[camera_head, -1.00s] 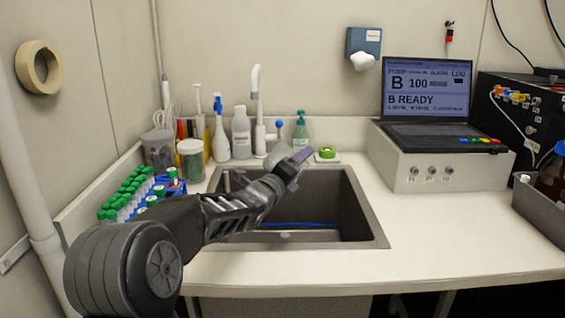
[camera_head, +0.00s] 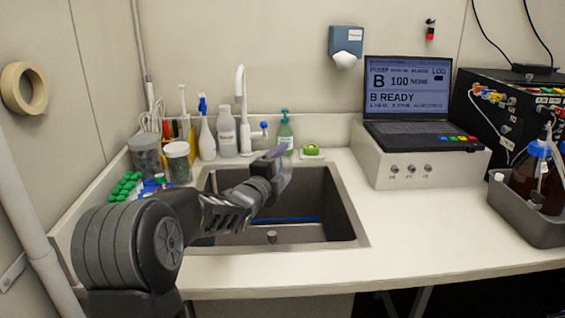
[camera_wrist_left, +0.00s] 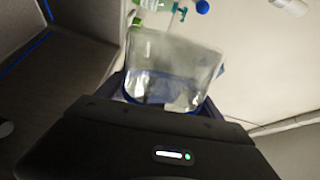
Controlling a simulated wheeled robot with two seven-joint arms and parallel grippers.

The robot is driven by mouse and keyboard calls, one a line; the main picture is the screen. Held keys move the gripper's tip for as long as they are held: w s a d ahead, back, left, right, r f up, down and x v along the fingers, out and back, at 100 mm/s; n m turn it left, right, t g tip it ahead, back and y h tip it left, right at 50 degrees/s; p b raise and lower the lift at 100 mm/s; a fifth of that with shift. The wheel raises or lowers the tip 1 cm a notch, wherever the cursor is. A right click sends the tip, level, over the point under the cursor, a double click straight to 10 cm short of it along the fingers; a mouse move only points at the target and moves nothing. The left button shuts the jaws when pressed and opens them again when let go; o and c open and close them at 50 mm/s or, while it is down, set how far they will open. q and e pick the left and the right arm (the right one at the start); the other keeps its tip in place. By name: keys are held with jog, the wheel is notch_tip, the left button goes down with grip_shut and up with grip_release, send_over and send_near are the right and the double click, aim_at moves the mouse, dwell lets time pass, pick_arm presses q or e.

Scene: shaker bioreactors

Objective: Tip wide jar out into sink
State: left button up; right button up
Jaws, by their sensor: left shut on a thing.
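My left gripper (camera_head: 277,160) reaches in from the left and is over the back part of the sink (camera_head: 347,215). It is shut on the wide jar, a clear see-through vessel that shows in the left wrist view (camera_wrist_left: 172,62). A blue band runs around the jar close to the fingers. The jar looks tilted in that view; I cannot tell how much liquid is in it. In the head view the gripper mostly hides the jar. A purple piece (camera_head: 273,153) shows at the gripper's tip. My right gripper is out of view.
A faucet (camera_head: 241,110), a white bottle (camera_head: 226,132) and a green soap bottle (camera_head: 285,132) stand behind the sink. Jars (camera_head: 178,163) and green-capped tubes (camera_head: 125,186) are on the left. A laptop (camera_head: 408,95) sits on a box to the right. The right front counter is clear.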

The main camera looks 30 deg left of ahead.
pick_arm(q)
jog(key=shift+r, duration=0.1)
jog(key=shift+r+n+p, duration=0.15)
jog(key=shift+n+p, duration=0.25)
jog(key=shift+p, duration=0.4)
jog(key=n+p, duration=0.3)
jog(key=r+n+p, duration=0.1)
jog(key=n+p, duration=0.1)
jog(key=p, duration=0.2)
jog(key=shift+a+r+n, duration=0.2)
jog(key=shift+n, duration=0.2)
jog(key=n, duration=0.1)
jog(key=n+b, duration=0.2)
jog(key=shift+s+a+f, duration=0.15)
jog(key=shift+a+f, duration=0.15)
jog(key=shift+f, duration=0.05)
jog(key=n, duration=0.3)
jog(key=shift+a+r+b, duration=0.15)
jog(key=shift+a+b, duration=0.1)
jog(key=shift+b, duration=0.05)
jog(key=n, duration=0.3)
jog(key=shift+a+r, duration=0.25)
jog(key=shift+r, duration=0.05)
jog(key=shift+n, duration=0.5)
